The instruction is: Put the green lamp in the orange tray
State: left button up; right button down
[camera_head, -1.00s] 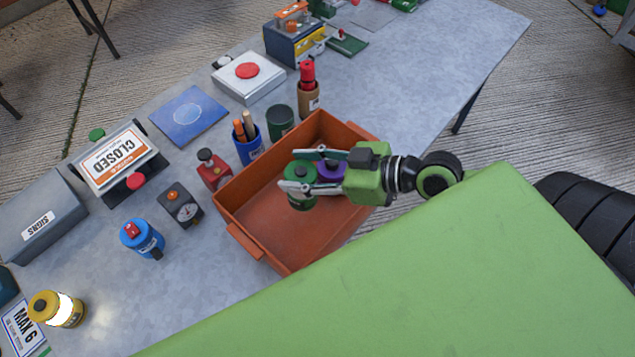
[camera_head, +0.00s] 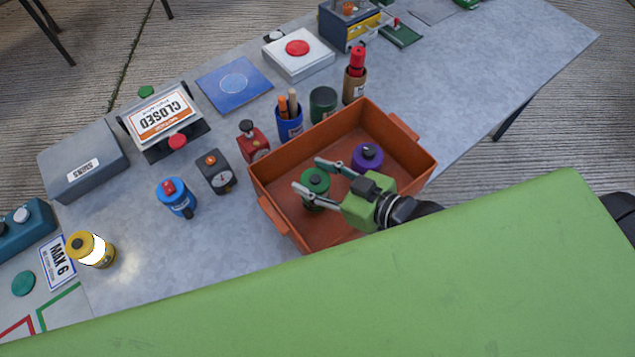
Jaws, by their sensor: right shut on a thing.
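The green lamp (camera_head: 316,183) is inside the outline of the orange tray (camera_head: 402,147), toward its middle. My right gripper (camera_head: 311,180) comes in over the tray's near side and is shut on the green lamp, a finger on each side of it. The lamp looks upright; whether its base touches the tray floor I cannot tell. A purple lamp (camera_head: 367,157) stands in the tray just right of the gripper's far finger. My left gripper is out of view.
Blue (camera_head: 177,198) and lit yellow (camera_head: 92,250) lamps stand left of the tray. A red stamp-like object (camera_head: 253,143), a blue pen cup (camera_head: 289,125), a dark green cup (camera_head: 323,103) and a brown holder (camera_head: 354,85) line its far side. A green surface (camera_head: 400,270) fills the foreground.

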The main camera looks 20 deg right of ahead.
jog(key=shift+f, duration=1.7)
jog(key=shift+f, duration=0.1)
jog(key=c, duration=1.1)
grip_release()
jog(key=shift+s, duration=0.1)
jog(key=b+v, duration=0.1)
jog(key=v, duration=1.1)
